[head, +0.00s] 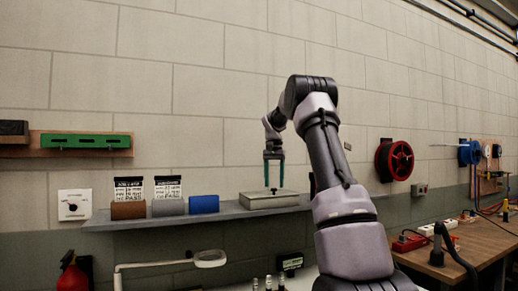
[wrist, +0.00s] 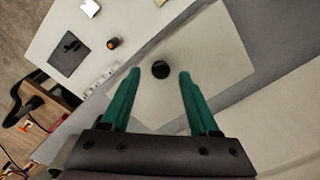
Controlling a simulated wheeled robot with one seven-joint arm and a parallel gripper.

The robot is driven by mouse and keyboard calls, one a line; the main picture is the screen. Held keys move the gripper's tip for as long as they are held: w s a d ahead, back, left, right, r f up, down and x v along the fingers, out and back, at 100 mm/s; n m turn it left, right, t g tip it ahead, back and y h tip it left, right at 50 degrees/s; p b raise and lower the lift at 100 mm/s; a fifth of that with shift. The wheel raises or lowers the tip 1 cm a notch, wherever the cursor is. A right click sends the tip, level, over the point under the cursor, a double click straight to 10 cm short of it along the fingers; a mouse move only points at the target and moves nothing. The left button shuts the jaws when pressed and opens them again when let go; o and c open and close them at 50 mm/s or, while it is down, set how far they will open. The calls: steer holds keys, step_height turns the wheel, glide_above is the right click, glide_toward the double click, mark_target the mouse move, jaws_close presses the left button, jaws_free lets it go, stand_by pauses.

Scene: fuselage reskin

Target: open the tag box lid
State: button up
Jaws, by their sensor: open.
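The tag box (head: 270,203) is a flat, pale grey box on the wall shelf in the head view, right of the coloured blocks. Its lid (wrist: 205,65) fills the middle of the wrist view, with a small round black knob (wrist: 160,69) on top. The lid looks shut. My gripper (head: 274,185) points down just above the box, its green fingers open on either side of the knob. In the wrist view my gripper (wrist: 155,75) has the knob between its fingertips with a gap on both sides. Whether the fingertips touch the lid I cannot tell.
The grey shelf (head: 105,226) also holds brown (head: 128,210), grey (head: 168,207) and blue (head: 204,204) blocks, the first two with tags behind. The wall is close behind. A lamp (head: 210,258) stands below the shelf. A wooden bench (head: 465,248) is at right.

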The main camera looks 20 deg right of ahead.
step_height(320, 180, up, 10)
steer(key=s+a+r+n+t, duration=0.2)
steer(key=s+a+n, duration=0.9)
steer(key=s+n, duration=0.2)
steer(key=shift+s+r+n+h, duration=0.3)
steer(key=shift+s+r+h, duration=0.1)
steer(key=shift+s, duration=0.3)
